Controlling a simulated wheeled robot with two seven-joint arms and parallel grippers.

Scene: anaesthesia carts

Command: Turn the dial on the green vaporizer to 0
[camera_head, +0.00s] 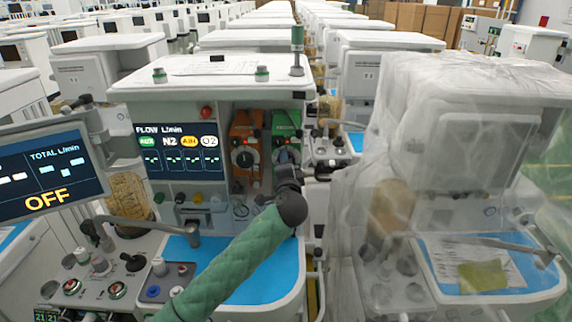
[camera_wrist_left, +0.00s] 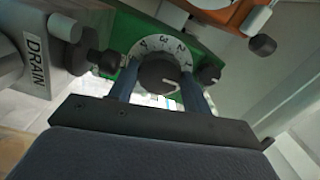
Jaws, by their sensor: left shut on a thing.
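The green vaporizer (camera_head: 287,119) stands in the middle cart, right of the orange one. Its white dial (camera_wrist_left: 160,49) with a dark centre knob (camera_wrist_left: 158,76) fills the middle of the left wrist view. Numerals including 4, 3, 2 and 1 show along the dial's upper rim. My left gripper (camera_wrist_left: 158,92) has one blue finger on each side of the dial and is shut on it. In the head view the gripper (camera_head: 288,172) covers the lower front of the green vaporizer. The setting cannot be read surely. My right gripper is not in view.
The orange vaporizer (camera_head: 245,145) is close on the left. A grey DRAIN block (camera_wrist_left: 35,50) is near the gripper in the wrist view. A blue work surface (camera_head: 262,275) lies below my arm. A plastic-covered cart (camera_head: 455,150) stands right. An OFF monitor (camera_head: 45,175) is left.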

